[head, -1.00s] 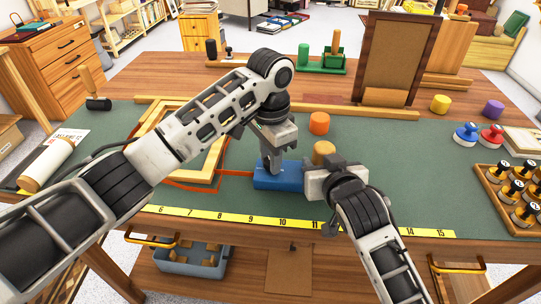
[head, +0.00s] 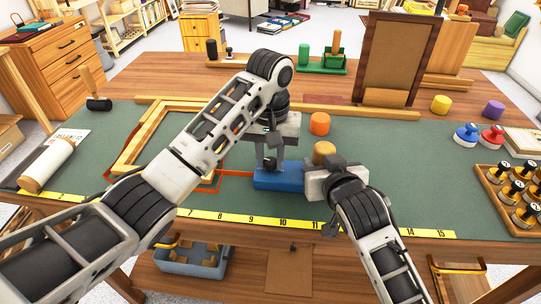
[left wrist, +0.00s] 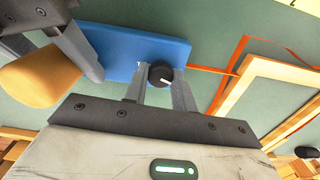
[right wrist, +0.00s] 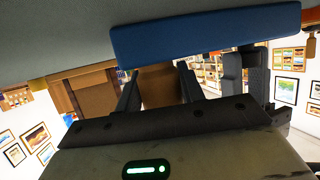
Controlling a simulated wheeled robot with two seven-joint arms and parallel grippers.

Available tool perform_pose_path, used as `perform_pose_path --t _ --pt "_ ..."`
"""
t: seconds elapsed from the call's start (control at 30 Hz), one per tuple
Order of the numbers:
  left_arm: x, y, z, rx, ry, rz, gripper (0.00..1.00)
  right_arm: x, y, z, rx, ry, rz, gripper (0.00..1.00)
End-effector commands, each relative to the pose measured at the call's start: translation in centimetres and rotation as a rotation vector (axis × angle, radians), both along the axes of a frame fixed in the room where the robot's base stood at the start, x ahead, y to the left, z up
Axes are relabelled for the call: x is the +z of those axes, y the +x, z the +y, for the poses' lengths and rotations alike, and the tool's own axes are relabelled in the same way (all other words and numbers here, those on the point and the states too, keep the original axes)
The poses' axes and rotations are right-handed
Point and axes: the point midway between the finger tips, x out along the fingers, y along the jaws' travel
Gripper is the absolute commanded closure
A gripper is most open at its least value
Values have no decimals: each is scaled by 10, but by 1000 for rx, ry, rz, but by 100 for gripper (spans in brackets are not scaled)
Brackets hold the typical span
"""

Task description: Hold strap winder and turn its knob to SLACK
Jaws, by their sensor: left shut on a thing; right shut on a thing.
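The blue strap winder (head: 278,180) lies on the green mat, with an orange-red strap (head: 238,173) running out to its left. My left gripper (head: 269,162) points down over the winder and is shut on its black knob (left wrist: 160,74), which has a white pointer line. A small white mark shows on the blue face beside the knob; the lettering is too small to read. The blue body (right wrist: 200,36) also fills the top of the right wrist view. The exact finger contact there is partly hidden.
A wooden frame (head: 150,152) lies left, under my left arm. A yellow ruler strip (head: 250,221) runs along the front edge. A stamp rack (head: 505,195) stands right.

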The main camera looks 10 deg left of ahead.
Motion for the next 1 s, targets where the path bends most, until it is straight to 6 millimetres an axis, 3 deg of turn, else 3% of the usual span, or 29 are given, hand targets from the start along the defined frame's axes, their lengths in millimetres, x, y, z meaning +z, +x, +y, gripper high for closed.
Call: perform_pose_path --t 0.3,0.83,0.87,0.9,0.93,1.0 --pt "2 1 0 116 -3 -7 97 1 -1 3 6 3 -1 99" --pt "2 1 0 136 -3 -8 97 1 -1 2 5 3 0 99" --pt "2 1 0 136 -3 -8 68 1 -1 2 5 3 0 99" --pt "2 1 0 135 -3 -8 57 1 -1 2 5 3 0 99" --pt "1 1 0 135 -3 -7 52 1 -1 2 5 3 0 99" --pt "1 1 0 135 -2 -6 52 1 -1 2 4 4 0 99"
